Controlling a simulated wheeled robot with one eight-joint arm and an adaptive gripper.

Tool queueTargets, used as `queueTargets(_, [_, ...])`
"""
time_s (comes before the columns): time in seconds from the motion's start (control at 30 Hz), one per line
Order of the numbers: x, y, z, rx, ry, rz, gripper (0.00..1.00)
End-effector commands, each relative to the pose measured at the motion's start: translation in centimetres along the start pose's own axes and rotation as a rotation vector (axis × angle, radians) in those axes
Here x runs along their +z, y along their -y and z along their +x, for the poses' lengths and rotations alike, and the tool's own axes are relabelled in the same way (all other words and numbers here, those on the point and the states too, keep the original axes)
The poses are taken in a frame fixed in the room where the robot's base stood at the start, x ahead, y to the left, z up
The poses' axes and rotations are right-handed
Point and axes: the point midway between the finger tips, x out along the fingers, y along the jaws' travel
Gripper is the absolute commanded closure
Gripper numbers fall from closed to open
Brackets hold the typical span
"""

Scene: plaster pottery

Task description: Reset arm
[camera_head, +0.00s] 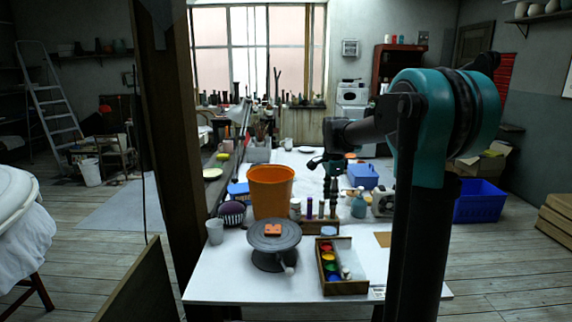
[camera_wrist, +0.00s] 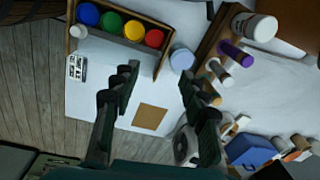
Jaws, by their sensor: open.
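My gripper (camera_head: 333,172) hangs over the far part of the white table in the head view, at the end of my teal and black arm. In the wrist view my gripper (camera_wrist: 158,82) points down at the table, with its two dark fingers spread well apart. Nothing is between the fingers. Below them lie bare white tabletop and a flat brown square (camera_wrist: 149,117), which also shows in the head view (camera_head: 383,239).
An orange bucket (camera_head: 270,190), a turntable (camera_head: 273,240) with an orange block (camera_head: 273,229), and a wooden paint box (camera_head: 345,288) stand on the table (camera_head: 215,283). Several bottles and a blue basket (camera_head: 362,175) stand near my gripper. A wooden post (camera_head: 170,120) rises at left.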

Motion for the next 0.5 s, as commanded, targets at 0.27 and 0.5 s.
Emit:
queueTargets(0.27, [-0.1,-2.1,1.0,-0.023,-0.004,-0.106,0.56])
queueTargets(0.5, [-0.1,-5.5,2.5,-0.055,-0.014,-0.269,0.56])
